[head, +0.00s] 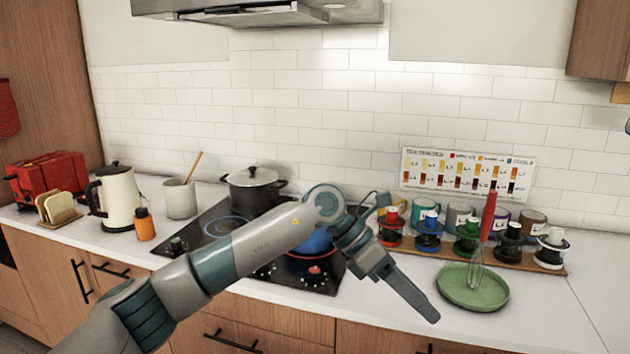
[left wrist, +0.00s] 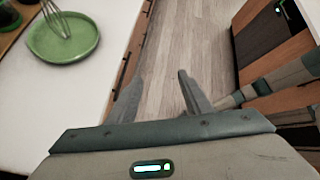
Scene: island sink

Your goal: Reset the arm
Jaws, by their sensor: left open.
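My left arm reaches in from the left in the head view, and its gripper (head: 425,308) hangs tilted down near the counter's front edge, left of the green plate. In the left wrist view the two fingers of the left gripper (left wrist: 156,95) stand apart with nothing between them, above the floor beside the counter. My right gripper is not in the head view.
A green plate (head: 455,291) with a red-handled whisk (head: 489,215) lies on the white counter (head: 405,337). A dark pot (head: 250,186) and a blue pan (head: 312,240) sit on the hob. A kettle (head: 117,203) stands left.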

